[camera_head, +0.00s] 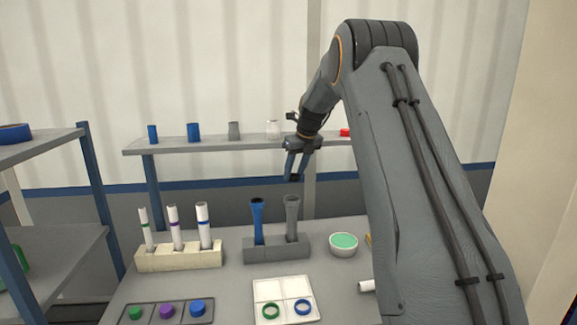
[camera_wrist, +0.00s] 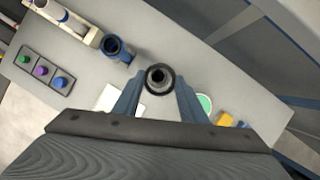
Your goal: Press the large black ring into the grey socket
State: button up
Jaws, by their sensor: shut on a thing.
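My gripper (camera_head: 295,172) is above the grey block and shut on the large black ring (camera_wrist: 149,82), which sits between the fingertips in the wrist view (camera_wrist: 158,90). In the head view the ring is a small dark shape at the fingertips. The grey socket (camera_head: 292,207) stands upright in the right side of the grey block (camera_head: 277,250), a gap below the fingertips. In the wrist view the ring lies over the socket and hides most of it, so exact centring is hard to tell. A blue socket (camera_head: 257,210) stands to its left and also shows in the wrist view (camera_wrist: 114,47).
A pale rack (camera_head: 180,259) with several white tubes stands left. A white tray (camera_head: 268,287) with green and blue rings lies in front, beside a dark tray (camera_head: 142,322) with coloured knobs. A bowl (camera_head: 343,249) stands right. A shelf (camera_head: 215,143) with small pipe pieces is behind.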

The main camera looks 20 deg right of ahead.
aim_at(294, 180)
jog(key=shift+s+b+x, duration=0.2)
jog(key=shift+b+x, duration=0.55)
jog(key=shift+x, duration=0.3)
jog(key=shift+s+b+x, duration=0.15)
jog(key=shift+b+x, duration=0.6)
jog(key=shift+x, duration=0.3)
jog(key=shift+d+f, duration=0.1)
jog(key=shift+f, duration=0.7)
jog(key=shift+d+f, duration=0.15)
jog(key=shift+f, duration=0.65)
jog(key=shift+f+p, duration=0.2)
jog(key=shift+p, duration=0.15)
jog(key=o, duration=1.1)
jog(key=shift+o, duration=0.4)
